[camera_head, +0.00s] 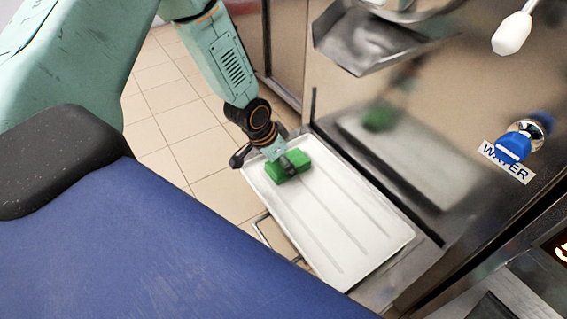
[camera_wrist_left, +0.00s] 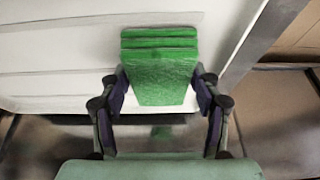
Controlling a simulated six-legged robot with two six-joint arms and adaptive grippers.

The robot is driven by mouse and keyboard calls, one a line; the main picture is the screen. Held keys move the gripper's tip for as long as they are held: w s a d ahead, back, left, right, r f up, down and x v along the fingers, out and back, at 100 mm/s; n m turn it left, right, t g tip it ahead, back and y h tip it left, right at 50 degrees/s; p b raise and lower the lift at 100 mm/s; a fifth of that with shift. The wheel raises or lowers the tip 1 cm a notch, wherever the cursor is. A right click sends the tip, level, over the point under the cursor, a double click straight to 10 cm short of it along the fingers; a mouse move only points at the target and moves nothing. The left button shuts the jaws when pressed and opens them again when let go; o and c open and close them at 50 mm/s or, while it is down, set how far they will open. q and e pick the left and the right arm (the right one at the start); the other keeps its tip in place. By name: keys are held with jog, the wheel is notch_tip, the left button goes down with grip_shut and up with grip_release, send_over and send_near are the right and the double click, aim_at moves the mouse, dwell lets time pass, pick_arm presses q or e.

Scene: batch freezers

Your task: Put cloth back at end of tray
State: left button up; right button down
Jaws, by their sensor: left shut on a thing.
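The green folded cloth (camera_head: 288,166) is at the far end of the white tray (camera_head: 345,225) in the head view. My left gripper (camera_head: 283,160) reaches down over that end and is shut on the cloth. In the left wrist view the cloth (camera_wrist_left: 160,65) sits between the two fingers of my left gripper (camera_wrist_left: 160,88), with the white tray (camera_wrist_left: 60,60) behind it. I cannot tell whether the cloth touches the tray. My right gripper is not in view.
A steel machine front stands along the tray's right side, with a spout (camera_head: 375,40) above. A blue tap (camera_head: 518,143) with a WATER label (camera_head: 507,162) is at the right. The tray's near part is bare. Tiled floor (camera_head: 165,105) lies left.

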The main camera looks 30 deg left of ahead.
pick_arm(q)
jog(key=shift+f, duration=0.2)
jog(key=o, duration=1.2)
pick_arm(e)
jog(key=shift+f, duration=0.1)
pick_arm(q)
jog(key=shift+r, duration=0.1)
